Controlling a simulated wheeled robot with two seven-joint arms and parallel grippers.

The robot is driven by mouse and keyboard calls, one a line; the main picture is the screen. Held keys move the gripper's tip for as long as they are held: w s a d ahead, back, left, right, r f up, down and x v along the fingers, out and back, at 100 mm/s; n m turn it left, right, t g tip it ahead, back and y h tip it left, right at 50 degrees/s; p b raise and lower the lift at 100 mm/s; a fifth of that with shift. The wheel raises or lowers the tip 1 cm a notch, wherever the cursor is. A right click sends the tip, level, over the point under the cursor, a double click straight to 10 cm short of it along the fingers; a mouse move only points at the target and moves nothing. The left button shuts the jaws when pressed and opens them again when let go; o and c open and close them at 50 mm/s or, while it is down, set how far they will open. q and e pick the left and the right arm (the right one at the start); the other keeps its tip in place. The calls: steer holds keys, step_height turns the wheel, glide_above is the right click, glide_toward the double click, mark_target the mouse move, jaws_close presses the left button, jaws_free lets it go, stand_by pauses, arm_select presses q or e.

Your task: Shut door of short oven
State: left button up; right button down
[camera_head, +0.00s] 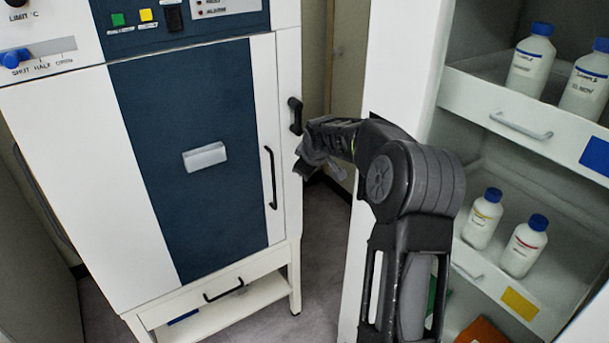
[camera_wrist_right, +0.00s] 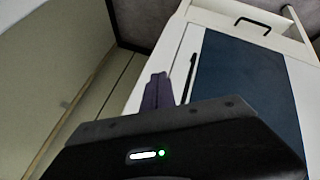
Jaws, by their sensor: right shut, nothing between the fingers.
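The short oven (camera_head: 60,150) is a white cabinet at the left of the head view, with a blue-fronted door (camera_head: 190,120). The door looks flush or nearly flush with the cabinet; I cannot tell whether it is latched. A long black handle (camera_head: 271,178) runs down its right side, also seen in the right wrist view (camera_wrist_right: 190,78). A black latch (camera_head: 295,115) sits on the right edge. My right gripper (camera_head: 308,160) is shut and empty, just right of the oven's edge below the latch. Its closed fingers (camera_wrist_right: 158,92) show in the wrist view. My left gripper is out of view.
A white shelf unit (camera_head: 395,60) with several blue-capped bottles (camera_head: 530,60) stands close on the right of my right arm.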

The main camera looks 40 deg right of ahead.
steer(key=s+d+r+b, duration=0.1)
steer(key=s+d+r, duration=0.1)
steer(key=r, duration=0.4)
steer(key=shift+s+d, duration=0.2)
steer(key=shift+s, duration=0.55)
steer(key=shift+r, duration=0.15)
